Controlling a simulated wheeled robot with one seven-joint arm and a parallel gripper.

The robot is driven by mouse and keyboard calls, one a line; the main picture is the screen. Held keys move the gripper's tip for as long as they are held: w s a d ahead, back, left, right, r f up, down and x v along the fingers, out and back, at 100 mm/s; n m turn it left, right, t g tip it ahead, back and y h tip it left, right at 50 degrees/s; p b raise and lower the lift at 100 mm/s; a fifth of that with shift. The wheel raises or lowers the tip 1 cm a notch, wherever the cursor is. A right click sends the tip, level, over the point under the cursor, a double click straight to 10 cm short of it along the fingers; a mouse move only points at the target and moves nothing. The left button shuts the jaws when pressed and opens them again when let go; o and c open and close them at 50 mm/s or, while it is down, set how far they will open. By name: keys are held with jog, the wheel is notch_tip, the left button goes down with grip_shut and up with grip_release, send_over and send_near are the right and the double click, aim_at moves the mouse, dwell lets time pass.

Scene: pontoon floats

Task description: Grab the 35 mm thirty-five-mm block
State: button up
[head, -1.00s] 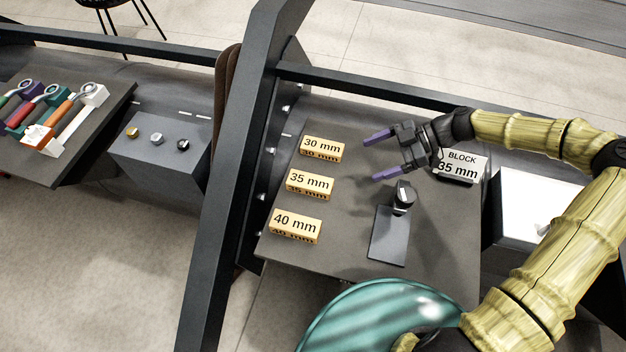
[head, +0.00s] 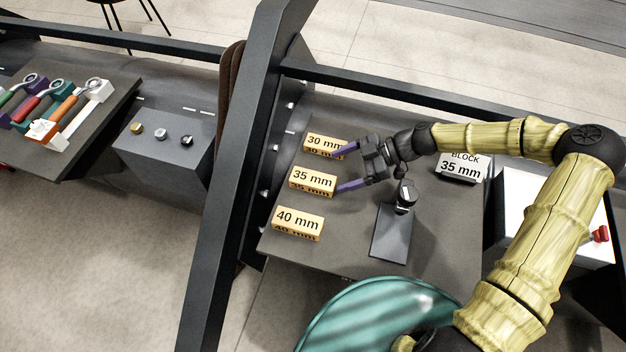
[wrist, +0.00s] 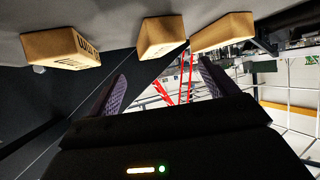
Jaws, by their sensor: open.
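The 35 mm block (head: 312,182) is a wooden block with a black "35 mm" label, standing between two similar blocks on the dark table. It appears to be the middle block (wrist: 158,38) in the wrist view. My gripper (head: 343,168) is open and empty, its purple fingers pointing left at the blocks. In the head view the lower fingertip lies by the right end of the 35 mm block, and the upper one overlaps the right end of the 30 mm block (head: 318,143). I cannot tell whether either finger touches.
The 40 mm block (head: 297,223) stands below. A "BLOCK 35 mm" sign (head: 461,168) is at the right. A black knob on a post (head: 407,195) with a dark plate (head: 390,236) stands below my gripper. A dark slanted beam (head: 238,170) runs left of the blocks.

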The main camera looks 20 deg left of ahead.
aim_at(314, 178)
jog(key=shift+x, duration=1.25)
jog(key=shift+w+x, duration=0.15)
jog(key=shift+x, duration=1.15)
jog(key=shift+w+x, duration=0.15)
jog(key=shift+x, duration=1.15)
jog(key=shift+a, duration=0.1)
jog(key=c, duration=1.4)
